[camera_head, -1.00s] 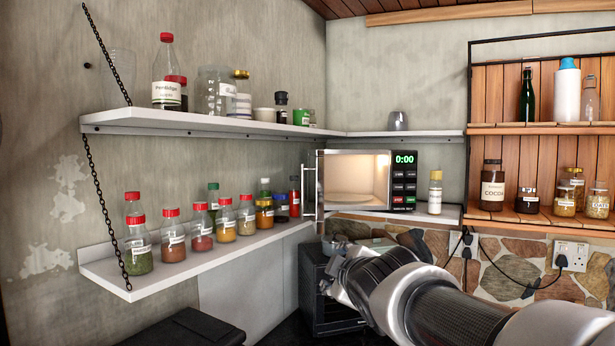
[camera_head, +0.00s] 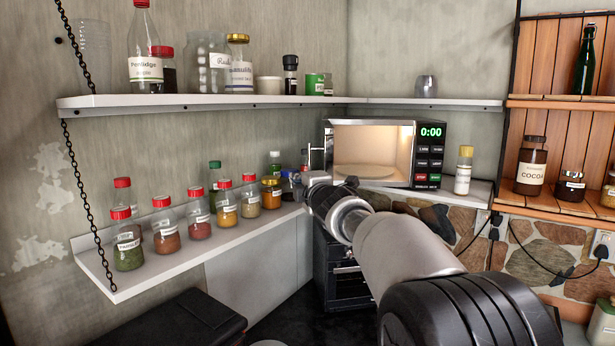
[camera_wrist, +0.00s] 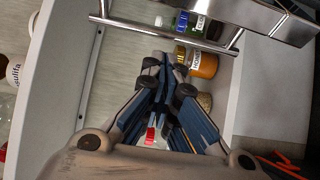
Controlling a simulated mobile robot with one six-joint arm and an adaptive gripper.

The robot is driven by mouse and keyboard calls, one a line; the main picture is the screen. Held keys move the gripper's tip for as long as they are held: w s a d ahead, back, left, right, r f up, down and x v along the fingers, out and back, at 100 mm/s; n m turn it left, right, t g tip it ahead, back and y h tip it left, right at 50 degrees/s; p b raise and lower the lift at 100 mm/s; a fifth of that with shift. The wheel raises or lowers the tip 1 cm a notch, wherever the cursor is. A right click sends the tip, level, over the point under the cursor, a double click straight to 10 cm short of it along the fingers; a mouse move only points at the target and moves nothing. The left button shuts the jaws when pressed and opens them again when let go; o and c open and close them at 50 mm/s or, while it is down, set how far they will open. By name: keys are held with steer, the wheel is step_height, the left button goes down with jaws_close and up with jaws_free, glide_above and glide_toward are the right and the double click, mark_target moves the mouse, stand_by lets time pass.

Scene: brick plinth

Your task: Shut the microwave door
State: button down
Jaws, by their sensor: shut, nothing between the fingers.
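The microwave (camera_head: 428,150) stands on the corner shelf with its lit interior and glass turntable showing. Its door is open, seen nearly edge-on at the left of the opening, with the metal handle (camera_head: 309,157) on it. In the wrist view the handle (camera_wrist: 165,35) is a bar across the top, and the door (camera_wrist: 262,14) is at the upper right. My gripper (camera_head: 312,184) is at the lower left of the microwave, close to the door. In the wrist view my gripper (camera_wrist: 164,72) is shut and empty, just short of the handle in the picture; contact cannot be told.
Several red-capped spice jars (camera_head: 198,222) stand on the lower left shelf (camera_head: 180,265), close to my gripper's left. A capped bottle (camera_head: 463,172) stands right of the microwave. An upper shelf (camera_head: 200,103) holds more jars.

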mark_target(326, 163)
steer(key=d, duration=0.2)
steer(key=d+p, duration=0.1)
steer(key=shift+w+d, duration=0.3)
steer(key=shift+d, duration=0.05)
steer(key=shift+d+r, duration=0.1)
steer(key=shift+d, duration=0.05)
